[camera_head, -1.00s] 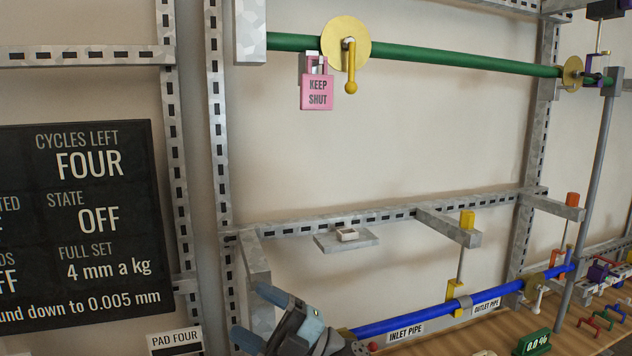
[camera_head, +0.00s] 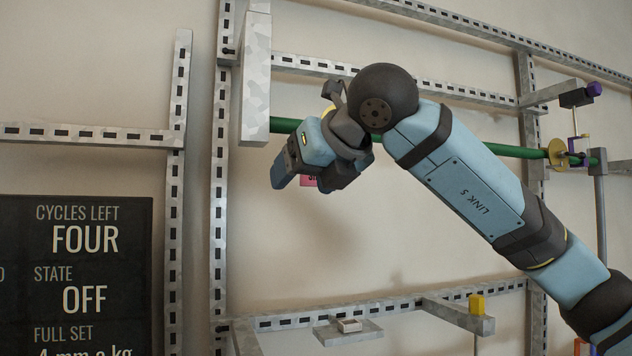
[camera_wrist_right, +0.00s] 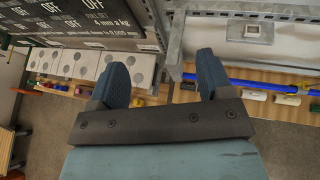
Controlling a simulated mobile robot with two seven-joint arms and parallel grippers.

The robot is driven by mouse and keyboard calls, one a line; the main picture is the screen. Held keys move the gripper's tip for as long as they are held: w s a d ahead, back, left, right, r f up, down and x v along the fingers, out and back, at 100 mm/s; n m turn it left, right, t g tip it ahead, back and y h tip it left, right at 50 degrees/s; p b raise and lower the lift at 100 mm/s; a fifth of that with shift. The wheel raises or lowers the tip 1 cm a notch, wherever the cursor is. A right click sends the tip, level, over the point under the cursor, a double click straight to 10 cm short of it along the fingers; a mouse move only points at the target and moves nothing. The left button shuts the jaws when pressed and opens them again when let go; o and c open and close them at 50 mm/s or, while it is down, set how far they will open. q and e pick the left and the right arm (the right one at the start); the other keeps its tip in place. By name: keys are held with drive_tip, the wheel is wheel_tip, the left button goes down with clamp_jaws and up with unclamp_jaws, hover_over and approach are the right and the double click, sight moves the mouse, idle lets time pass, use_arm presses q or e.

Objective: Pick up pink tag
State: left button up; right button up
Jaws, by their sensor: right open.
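The pink tag (camera_head: 309,181) is nearly all hidden in the head view; only a small pink piece shows behind my right gripper. My right gripper (camera_head: 283,178) is raised in front of the green pipe, near its left end, and covers the place where the tag hangs. The wrist view shows the two blue fingers of my right gripper (camera_wrist_right: 162,70) spread wide with nothing between them. The tag does not show in the wrist view. I cannot tell how far the fingers are from the tag. My left gripper is out of view.
The green pipe (camera_head: 480,148) runs behind my right arm. A perforated metal frame (camera_head: 219,215) surrounds this area. A dark display board (camera_head: 80,270) is at lower left. The wall between pipe and shelf is clear.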

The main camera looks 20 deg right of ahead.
sight(305, 180)
drive_tip(key=s+d+r+m+t+h, duration=0.2)
drive_tip(key=s+d+r+h, duration=0.1)
drive_tip(key=d+r, duration=0.3)
drive_tip(key=shift+m+t+h, duration=0.3)
drive_tip(key=p+x, duration=0.1)
drive_tip(key=x, duration=0.3)
drive_tip(key=p+x, duration=0.1)
drive_tip(key=x, duration=0.3)
drive_tip(key=p+x, duration=0.1)
drive_tip(key=x, duration=0.4)
drive_tip(key=shift+w+a+r, duration=0.2)
drive_tip(key=shift+a+r, duration=0.1)
drive_tip(key=shift+r, duration=0.1)
drive_tip(key=shift+w+f, duration=0.15)
drive_tip(key=shift+w, duration=0.1)
drive_tip(key=shift+s, duration=0.15)
drive_tip(key=c, duration=0.5)
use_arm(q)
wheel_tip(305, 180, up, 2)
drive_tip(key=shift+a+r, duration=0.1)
use_arm(e)
drive_tip(key=shift+c, duration=0.9)
